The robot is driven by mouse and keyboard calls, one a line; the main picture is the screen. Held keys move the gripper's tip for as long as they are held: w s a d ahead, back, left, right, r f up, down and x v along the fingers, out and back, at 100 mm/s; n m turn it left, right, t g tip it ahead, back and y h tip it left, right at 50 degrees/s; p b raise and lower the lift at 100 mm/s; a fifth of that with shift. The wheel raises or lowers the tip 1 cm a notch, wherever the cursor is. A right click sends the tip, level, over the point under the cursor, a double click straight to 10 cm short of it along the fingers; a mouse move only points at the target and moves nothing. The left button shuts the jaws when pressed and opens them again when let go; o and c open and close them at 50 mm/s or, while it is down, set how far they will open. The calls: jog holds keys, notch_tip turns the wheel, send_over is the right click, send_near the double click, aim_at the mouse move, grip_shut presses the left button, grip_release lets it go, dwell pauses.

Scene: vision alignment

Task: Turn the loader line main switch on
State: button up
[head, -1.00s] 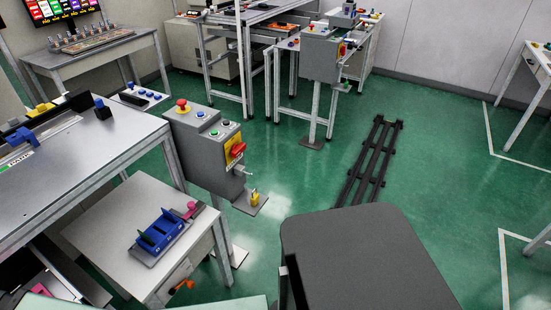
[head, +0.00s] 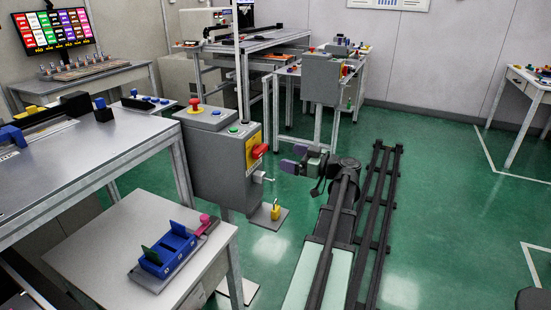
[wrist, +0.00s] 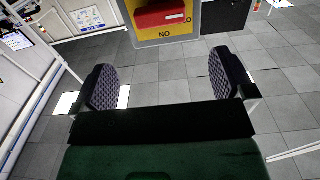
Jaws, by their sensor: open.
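A main switch with a red handle (head: 259,151) on a yellow plate (head: 250,146) sits on the side of the nearer grey control box (head: 215,155). In the wrist view the red handle (wrist: 160,17) lies crosswise at the top, partly cut off, with the letters "NO" below it on the yellow plate (wrist: 164,36). My gripper (head: 294,158) is open and empty, to the right of the switch and apart from it. In the wrist view my gripper (wrist: 165,82) shows two dark textured pads spread wide, with floor between them.
A yellow padlock (head: 276,211) stands on a grey plate below the box. A second grey box (head: 320,78) with a red switch stands farther back. A small table (head: 90,240) holds a blue holder (head: 168,250).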

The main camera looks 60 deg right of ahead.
aim_at(264, 151)
jog(key=w, duration=0.3)
jog(key=w+a, duration=0.1)
jog(key=w, duration=0.6)
jog(key=shift+w+a, duration=0.3)
jog(key=c, duration=0.9)
jog(key=shift+m, duration=0.5)
jog(key=m, duration=0.3)
jog(key=shift+d+m, duration=0.15)
jog(key=shift+m, duration=0.25)
jog(key=m, duration=0.4)
jog(key=shift+d+f, duration=0.1)
jog(key=m, duration=0.5)
jog(key=shift+f, duration=0.1)
jog(key=shift+d+f+m+b, duration=0.1)
jog(key=shift+m+b, duration=0.25)
jog(key=shift+m, duration=1.65)
